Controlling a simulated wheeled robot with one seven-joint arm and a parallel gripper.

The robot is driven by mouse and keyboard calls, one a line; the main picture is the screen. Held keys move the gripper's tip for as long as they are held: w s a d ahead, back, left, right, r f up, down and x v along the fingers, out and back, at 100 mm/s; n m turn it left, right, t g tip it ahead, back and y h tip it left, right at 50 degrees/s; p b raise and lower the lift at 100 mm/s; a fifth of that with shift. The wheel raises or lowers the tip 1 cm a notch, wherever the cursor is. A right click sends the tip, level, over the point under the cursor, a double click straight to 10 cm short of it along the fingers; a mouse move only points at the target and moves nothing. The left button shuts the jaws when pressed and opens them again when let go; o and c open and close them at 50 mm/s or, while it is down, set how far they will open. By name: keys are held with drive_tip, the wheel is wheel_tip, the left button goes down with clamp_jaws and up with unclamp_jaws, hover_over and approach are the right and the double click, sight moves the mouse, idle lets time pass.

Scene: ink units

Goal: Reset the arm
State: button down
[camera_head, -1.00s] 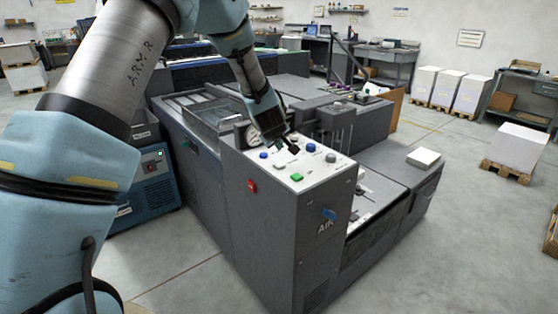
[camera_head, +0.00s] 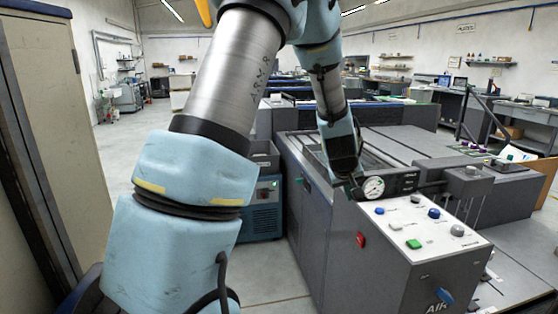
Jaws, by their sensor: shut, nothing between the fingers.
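My gripper (camera_head: 352,190) is at the end of my blue and silver arm, beside the left edge of the machine's control panel (camera_head: 448,244). It is shut with nothing in it, and its fingertips are small and dark against the machine. A round white pressure gauge (camera_head: 374,187) stands just right of the gripper. The panel top carries blue knobs, pale knobs and a green button (camera_head: 413,244). A red button (camera_head: 361,240) is on the panel's side, and a blue lever (camera_head: 445,296) is on its front.
The grey machine (camera_head: 330,240) fills the right half. A blue unit (camera_head: 262,212) stands on the floor behind my arm. A tall beige cabinet (camera_head: 62,110) is close on the left. Open floor (camera_head: 125,150) lies between the cabinet and my arm.

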drive_tip(key=s+a+g+y, duration=0.1)
drive_tip(key=s+a, duration=0.5)
drive_tip(key=a, duration=0.3)
drive_tip(key=s+a+r+m+g+y, duration=0.1)
drive_tip(key=s+a, duration=0.5)
drive_tip(key=a, duration=0.4)
drive_tip(key=s+a+r+g+y, duration=0.1)
drive_tip(key=s+a+g, duration=0.1)
drive_tip(key=s+a, duration=0.4)
drive_tip(key=a, duration=0.3)
drive_tip(key=shift+a+y, duration=0.25)
drive_tip(key=shift+y, duration=0.15)
drive_tip(key=shift+r, duration=0.1)
